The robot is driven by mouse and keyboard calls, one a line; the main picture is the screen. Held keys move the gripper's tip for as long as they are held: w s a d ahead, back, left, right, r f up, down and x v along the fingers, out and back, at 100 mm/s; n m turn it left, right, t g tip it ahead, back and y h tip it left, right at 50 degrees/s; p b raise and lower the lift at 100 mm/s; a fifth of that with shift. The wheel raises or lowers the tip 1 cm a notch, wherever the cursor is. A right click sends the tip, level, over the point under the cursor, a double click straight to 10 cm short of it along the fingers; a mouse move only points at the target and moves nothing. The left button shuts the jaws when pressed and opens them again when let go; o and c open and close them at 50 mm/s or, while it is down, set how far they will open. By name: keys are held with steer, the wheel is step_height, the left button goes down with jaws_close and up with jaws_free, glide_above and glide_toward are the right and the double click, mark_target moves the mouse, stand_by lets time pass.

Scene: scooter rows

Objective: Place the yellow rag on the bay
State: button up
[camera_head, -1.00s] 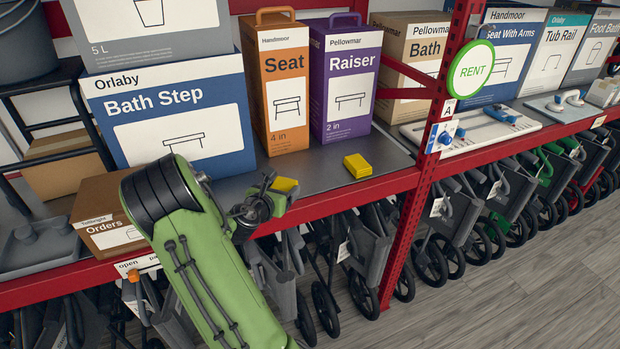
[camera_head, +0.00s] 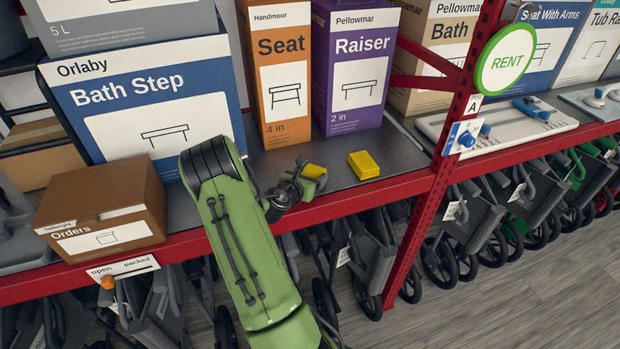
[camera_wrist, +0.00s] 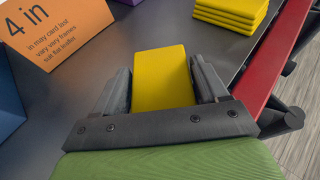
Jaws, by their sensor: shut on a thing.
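My gripper (camera_head: 308,178) is shut on a yellow rag (camera_head: 315,171), a flat folded block. In the wrist view the rag (camera_wrist: 161,77) sits between the two dark fingers (camera_wrist: 162,85). It is over the dark grey shelf of the bay (camera_head: 341,178), in front of the orange and purple boxes; I cannot tell whether it touches the shelf. A folded yellow stack (camera_head: 364,165) lies on the shelf just right of my gripper, apart from it. The wrist view shows this stack (camera_wrist: 230,12) as several layers.
An orange Seat box (camera_head: 281,85), a purple Raiser box (camera_head: 354,80) and a blue-white Bath Step box (camera_head: 150,110) stand behind. A brown Orders box (camera_head: 100,210) is at left. A red upright (camera_head: 440,185) bounds the bay at right. Folded wheeled frames hang below.

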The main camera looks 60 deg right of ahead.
steer(key=shift+a, duration=0.25)
steer(key=o, duration=1)
steer(key=shift+d+f, duration=0.1)
steer(key=shift+f, duration=0.05)
steer(key=shift+o, duration=0.2)
steer(key=shift+r, duration=0.2)
steer(key=b+v, duration=0.1)
steer(key=v, duration=1)
steer(key=shift+w+f, duration=0.1)
steer(key=shift+a+r, duration=0.2)
steer(key=shift+a, duration=0.35)
steer(key=w+a+r+m+t+y, duration=0.1)
steer(key=a+r+m+t+y, duration=0.2)
steer(key=a+m, duration=0.5)
steer(key=w+a+r+m+y, duration=0.25)
steer(key=a+m+y, duration=0.3)
steer(key=a, duration=0.35)
steer(key=s+a+r+m+t+y, duration=0.1)
steer(key=s+a+r+m+y, duration=0.1)
steer(key=s+a, duration=0.3)
steer(key=s+a+r+m+t+y, duration=0.1)
steer(key=s+a+r+m+y, duration=0.1)
steer(key=a, duration=1.2)
step_height(320, 180, up, 4)
steer(key=s+y, duration=0.1)
steer(key=s, duration=0.1)
steer(key=shift+s+a+f+t, duration=0.2)
steer(key=shift+s+a+t, duration=0.1)
steer(key=shift+s, duration=0.1)
